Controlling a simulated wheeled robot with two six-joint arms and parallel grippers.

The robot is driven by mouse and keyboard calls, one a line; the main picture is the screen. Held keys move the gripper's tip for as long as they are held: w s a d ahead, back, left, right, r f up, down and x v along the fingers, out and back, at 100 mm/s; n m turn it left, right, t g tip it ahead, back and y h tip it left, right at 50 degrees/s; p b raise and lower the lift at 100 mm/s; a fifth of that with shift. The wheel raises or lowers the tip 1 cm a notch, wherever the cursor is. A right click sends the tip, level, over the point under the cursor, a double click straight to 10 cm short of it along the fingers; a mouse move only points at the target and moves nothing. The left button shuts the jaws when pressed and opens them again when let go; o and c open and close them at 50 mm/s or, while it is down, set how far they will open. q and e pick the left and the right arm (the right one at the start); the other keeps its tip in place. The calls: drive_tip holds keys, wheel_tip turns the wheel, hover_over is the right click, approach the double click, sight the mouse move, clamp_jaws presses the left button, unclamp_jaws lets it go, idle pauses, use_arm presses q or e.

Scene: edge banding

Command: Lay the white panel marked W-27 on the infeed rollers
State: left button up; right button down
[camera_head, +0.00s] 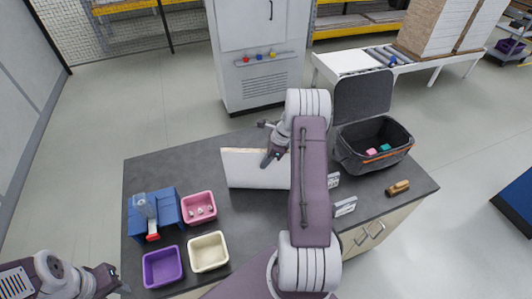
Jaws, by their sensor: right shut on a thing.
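A white panel (250,172) with a pale tan top edge stands on edge, tilted, at or just above the grey worktop; I cannot tell whether it touches. No W-27 mark is readable on it. My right gripper (268,160) is shut on the panel's upper edge, and my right arm hides the panel's right part. My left gripper (121,289) is at the bottom left, away from the panel; its jaws are too small to judge. The rollers (384,56) lie on a white-framed table (345,62) at the back right, beyond the worktop.
The worktop (155,165) holds a blue device (150,212), pink (199,208), purple (162,267) and cream (208,252) bins, an open dark case (373,145) and a brown-handled tool (398,188). A grey cabinet (260,75) stands behind. Stacked boards (437,28) stand beyond the rollers.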

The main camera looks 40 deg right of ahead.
drive_tip(key=shift+w+f, duration=0.1)
drive_tip(key=shift+f, duration=0.1)
drive_tip(key=shift+f, duration=0.15)
drive_tip(key=c, duration=1.3)
unclamp_jaws()
